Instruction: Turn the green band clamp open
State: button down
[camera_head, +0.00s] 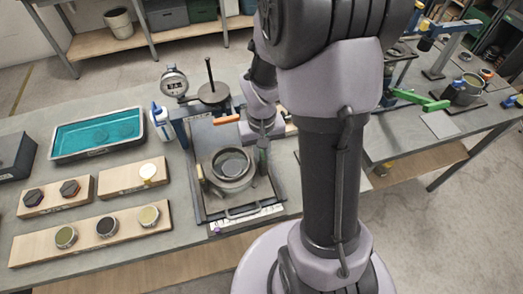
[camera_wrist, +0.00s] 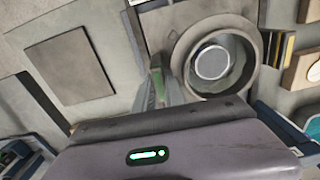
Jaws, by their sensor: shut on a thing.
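The band clamp (camera_head: 232,181) is a grey metal ring around a round dark-centred vessel (camera_head: 231,162), on a dark tray in the middle of the bench. Its dark green handle (camera_head: 263,150) stands at the ring's right side, next to my wrist. In the wrist view the ring (camera_wrist: 252,57) is at upper right, and the green handle (camera_wrist: 157,86) shows beside it. My gripper (camera_wrist: 160,78) is shut on this handle; my own arm and wrist hide much of the grip in the head view.
An orange handle (camera_head: 226,119) lies behind the ring. A dial gauge (camera_head: 174,82) and a teal-filled tray (camera_head: 98,134) stand to the left. Wooden boards (camera_head: 92,234) with round parts lie at left front. A bright green lever (camera_head: 421,99) is on the right.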

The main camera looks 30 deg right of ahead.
aim_at(261, 152)
jog(key=shift+n, duration=0.3)
jog(key=c, duration=1.4)
grip_release()
jog(key=shift+r, duration=0.1)
notch_tip(261, 152, up, 17)
jog(key=p, duration=0.6)
jog(key=shift+r, duration=0.1)
